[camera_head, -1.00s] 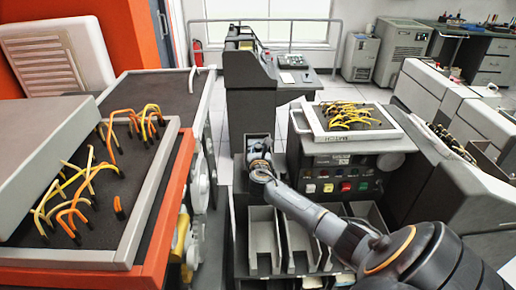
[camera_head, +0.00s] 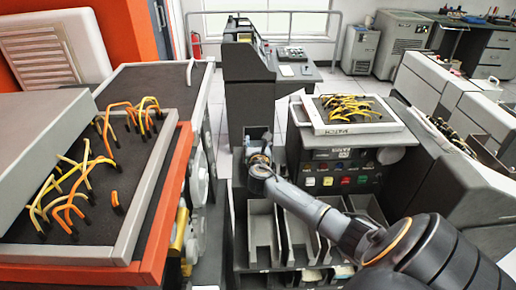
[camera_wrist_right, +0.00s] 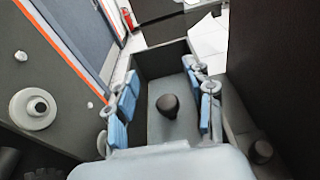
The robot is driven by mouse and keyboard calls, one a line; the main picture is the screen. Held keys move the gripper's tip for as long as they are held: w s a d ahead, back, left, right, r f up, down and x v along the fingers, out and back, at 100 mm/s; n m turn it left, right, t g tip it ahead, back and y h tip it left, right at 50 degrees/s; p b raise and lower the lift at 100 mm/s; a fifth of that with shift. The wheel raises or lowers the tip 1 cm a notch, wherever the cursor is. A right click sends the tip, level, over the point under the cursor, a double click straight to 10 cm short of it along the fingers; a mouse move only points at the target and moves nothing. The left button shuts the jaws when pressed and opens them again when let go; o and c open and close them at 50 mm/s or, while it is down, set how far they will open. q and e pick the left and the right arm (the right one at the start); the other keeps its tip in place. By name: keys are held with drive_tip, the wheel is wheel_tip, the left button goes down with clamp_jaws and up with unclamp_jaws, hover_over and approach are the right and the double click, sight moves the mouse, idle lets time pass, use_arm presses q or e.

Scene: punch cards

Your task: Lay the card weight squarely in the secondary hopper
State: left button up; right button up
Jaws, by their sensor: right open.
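The card weight (camera_wrist_right: 181,88) is a grey plate with a black knob in the right wrist view. It lies between the dark walls of a narrow box, which looks like the secondary hopper (camera_wrist_right: 150,59). I cannot tell whether it lies fully flat and square. My right gripper (camera_wrist_right: 164,88) is open, its blue-padded fingers on either side of the knob, with gaps visible. In the head view my right gripper (camera_head: 260,153) reaches into the hopper (camera_head: 258,132) at the dark machine, and hides the card weight there. My left gripper is not in view.
Several open grey card bins (camera_head: 263,235) stand below my right arm. A tray (camera_head: 345,127) of yellow wires sits on the button panel to the right. An orange-edged cabinet (camera_head: 150,215) with more wires stands at the left. A dark wall (camera_wrist_right: 270,70) is close right of the gripper.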

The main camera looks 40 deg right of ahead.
drive_tip(key=v, duration=1.1)
